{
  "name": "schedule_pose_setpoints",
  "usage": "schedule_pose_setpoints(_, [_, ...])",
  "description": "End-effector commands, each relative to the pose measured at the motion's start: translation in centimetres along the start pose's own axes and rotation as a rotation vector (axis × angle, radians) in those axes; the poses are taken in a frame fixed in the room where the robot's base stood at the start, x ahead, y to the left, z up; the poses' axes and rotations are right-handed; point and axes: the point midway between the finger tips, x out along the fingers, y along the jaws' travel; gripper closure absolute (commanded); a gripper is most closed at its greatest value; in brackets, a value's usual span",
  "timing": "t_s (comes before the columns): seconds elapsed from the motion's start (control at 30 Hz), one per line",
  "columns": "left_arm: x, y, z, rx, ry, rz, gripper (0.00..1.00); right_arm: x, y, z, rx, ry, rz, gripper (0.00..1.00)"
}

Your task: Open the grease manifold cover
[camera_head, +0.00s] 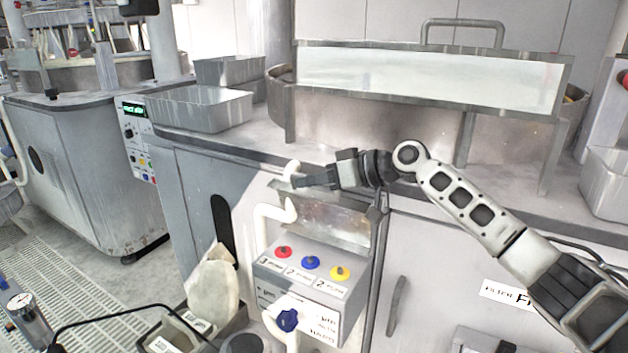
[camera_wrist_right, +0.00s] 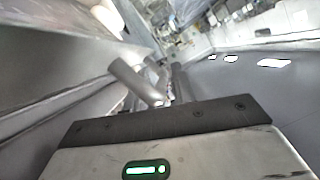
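The grease manifold (camera_head: 298,305) is a grey box on the cabinet front with red (camera_head: 283,252), blue (camera_head: 311,262) and yellow (camera_head: 340,272) caps on its top. A metal cover (camera_head: 325,220) stands raised and tilted back behind the caps, leaving them exposed. My left gripper is not in view.
An open bin with a white bag (camera_head: 212,285) stands at lower left. A metal tray (camera_head: 200,108) and a large basin (camera_head: 375,125) with a raised panel (camera_head: 430,78) are above. A door handle (camera_head: 396,305) is at right.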

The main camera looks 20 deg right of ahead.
Motion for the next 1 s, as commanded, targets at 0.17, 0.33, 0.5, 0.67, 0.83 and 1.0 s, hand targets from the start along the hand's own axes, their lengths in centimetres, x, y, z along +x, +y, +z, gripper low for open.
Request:
schedule_pose_setpoints(0.17, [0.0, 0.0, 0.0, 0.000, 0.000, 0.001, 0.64, 0.0, 0.0, 0.0, 0.000, 0.000, 0.000, 0.68])
schedule_pose_setpoints(0.33, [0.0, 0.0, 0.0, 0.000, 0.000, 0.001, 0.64, -0.2, 0.0, 0.0, 0.000, 0.001, -0.001, 0.68])
schedule_pose_setpoints(0.5, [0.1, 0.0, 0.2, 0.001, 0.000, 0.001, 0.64, -2.2, 0.1, 0.1, 0.000, 0.001, 0.001, 0.68])
schedule_pose_setpoints(0.67, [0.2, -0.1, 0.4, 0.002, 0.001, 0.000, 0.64, -5.9, 0.1, 0.1, -0.002, 0.000, 0.004, 0.68])
schedule_pose_setpoints(0.83, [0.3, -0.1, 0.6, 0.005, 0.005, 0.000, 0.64, -10.0, 0.1, 0.2, 0.000, 0.000, 0.003, 0.68])
schedule_pose_setpoints(1.0, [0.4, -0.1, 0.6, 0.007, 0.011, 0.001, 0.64, -13.4, 0.1, 0.2, 0.000, -0.001, 0.002, 0.68])
